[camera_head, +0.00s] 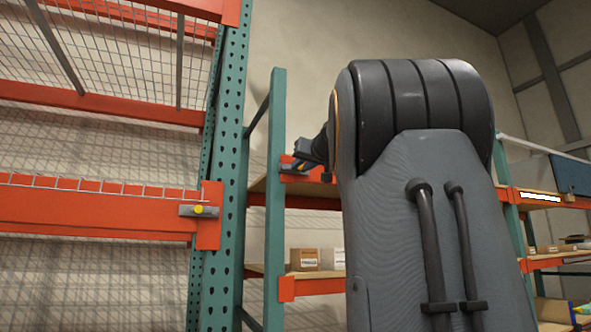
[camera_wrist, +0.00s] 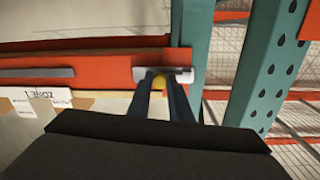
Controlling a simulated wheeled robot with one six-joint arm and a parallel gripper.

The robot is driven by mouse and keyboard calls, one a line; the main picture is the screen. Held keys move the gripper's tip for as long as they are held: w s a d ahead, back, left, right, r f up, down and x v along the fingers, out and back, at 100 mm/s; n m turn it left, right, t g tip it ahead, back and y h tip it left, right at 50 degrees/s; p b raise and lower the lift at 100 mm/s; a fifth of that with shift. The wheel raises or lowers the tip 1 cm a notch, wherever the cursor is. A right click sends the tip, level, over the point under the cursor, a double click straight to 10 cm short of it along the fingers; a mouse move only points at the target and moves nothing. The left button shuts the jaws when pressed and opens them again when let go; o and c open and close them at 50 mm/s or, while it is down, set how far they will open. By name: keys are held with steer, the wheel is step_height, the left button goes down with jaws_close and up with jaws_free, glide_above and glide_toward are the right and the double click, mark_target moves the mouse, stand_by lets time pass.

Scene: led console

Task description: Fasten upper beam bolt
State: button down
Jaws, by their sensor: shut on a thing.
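In the wrist view a yellow bolt head (camera_wrist: 158,83) sits on a silver-grey locking plate (camera_wrist: 180,75) at the end of an orange beam (camera_wrist: 110,65), beside a teal upright (camera_wrist: 188,30). The two dark fingers of my gripper (camera_wrist: 160,88) are shut on the bolt head and partly cover it. In the head view my gripper (camera_head: 294,165) reaches the upper orange beam's end at the teal upright (camera_head: 276,190). My dark arm hides much of that beam, and the bolt is too small to make out there.
Another orange beam (camera_head: 100,211) at left carries a grey plate with a yellow bolt (camera_head: 199,210). A perforated teal upright (camera_head: 222,170) stands close to my arm's left. Cardboard boxes (camera_head: 304,259) sit on the shelf below. A labelled box (camera_wrist: 30,103) lies beneath the gripped beam.

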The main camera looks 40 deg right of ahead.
steer(key=shift+a, duration=0.15)
steer(key=c, duration=1.6)
jaws_free()
steer(key=shift+w+a, duration=0.1)
steer(key=shift+a, duration=0.1)
steer(key=shift+d, duration=0.1)
steer(key=b+v, duration=0.3)
steer(key=v, duration=0.4)
steer(key=shift+s+b, duration=0.35)
steer(key=shift+s, duration=0.05)
